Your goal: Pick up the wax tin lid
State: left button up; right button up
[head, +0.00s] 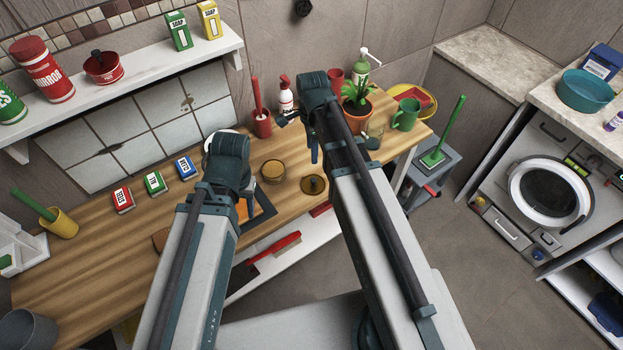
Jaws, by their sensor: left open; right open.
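A round dark-gold disc with a small dark centre (314,185), which looks like the wax tin lid, lies flat near the front edge of the wooden counter. A round tan-topped tin (273,171) stands just left of it, apart from it. My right gripper (299,136) is open, above the counter behind the disc. Nothing shows between its fingers. My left gripper (228,158) is left of the tin. Its fingers are mostly hidden by my own wrist, and I see nothing held.
The wooden counter (90,275) carries red, green and blue boxes (155,183) at left. A potted plant (357,110), green mug (406,114) and red cup with a brush (261,122) stand behind and right. A red brush (275,250) lies on the lower shelf.

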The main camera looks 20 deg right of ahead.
jog(key=b, duration=0.9)
send_over(313, 180)
jog(key=f, duration=0.8)
jog(key=shift+w+f, duration=0.2)
jog(key=shift+f, duration=0.2)
pick_arm(q)
notch_tip(313, 180, down, 9)
jog(key=shift+r, duration=0.2)
jog(key=shift+f, duration=0.1)
notch_tip(313, 180, down, 5)
jog(key=b, duration=0.5)
jog(key=shift+f, duration=0.1)
pick_arm(e)
notch_tip(313, 180, down, 5)
jog(key=shift+s+d+f, duration=0.1)
grip_shut()
